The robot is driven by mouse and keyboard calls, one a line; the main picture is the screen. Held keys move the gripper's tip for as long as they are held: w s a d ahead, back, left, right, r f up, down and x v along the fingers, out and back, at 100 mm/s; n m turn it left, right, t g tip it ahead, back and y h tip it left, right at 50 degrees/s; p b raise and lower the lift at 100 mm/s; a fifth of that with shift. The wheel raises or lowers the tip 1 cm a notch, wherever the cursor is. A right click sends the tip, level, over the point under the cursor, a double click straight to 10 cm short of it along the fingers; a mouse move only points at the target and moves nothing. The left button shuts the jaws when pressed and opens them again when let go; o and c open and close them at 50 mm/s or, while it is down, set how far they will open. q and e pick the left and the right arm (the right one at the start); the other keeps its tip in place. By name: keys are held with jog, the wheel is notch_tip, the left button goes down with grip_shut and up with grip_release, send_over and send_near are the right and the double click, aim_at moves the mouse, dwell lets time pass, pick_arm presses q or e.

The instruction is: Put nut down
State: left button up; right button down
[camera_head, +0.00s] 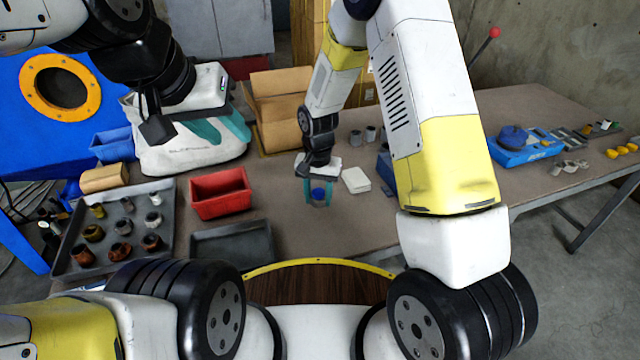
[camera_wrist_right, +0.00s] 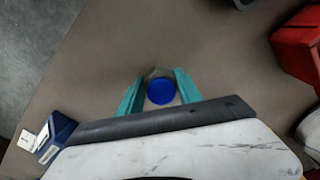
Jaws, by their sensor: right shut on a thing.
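The nut is a grey, angular piece with a round blue top. It shows in the head view (camera_head: 318,195) near the table's middle and in the right wrist view (camera_wrist_right: 161,91). My right gripper (camera_head: 319,198) has its teal fingers on both sides of the nut and is shut on it; the gripper also shows in the right wrist view (camera_wrist_right: 158,88). The nut is at or close above the table top (camera_head: 290,225); I cannot tell if it touches. My left gripper (camera_head: 222,130) is at the upper left, above the table, its fingers partly hidden by its white body.
A red bin (camera_head: 220,193) and a dark empty tray (camera_head: 232,246) stand left of the nut. A grey tray (camera_head: 70,262) holds several metal parts. A small white box (camera_head: 356,180) lies just right of the right gripper. Bare table lies in front of the nut.

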aim_at(318, 215)
jog(key=shift+f, duration=2.3)
jog(key=shift+f, duration=0.15)
jog(key=c, duration=0.8)
grip_release()
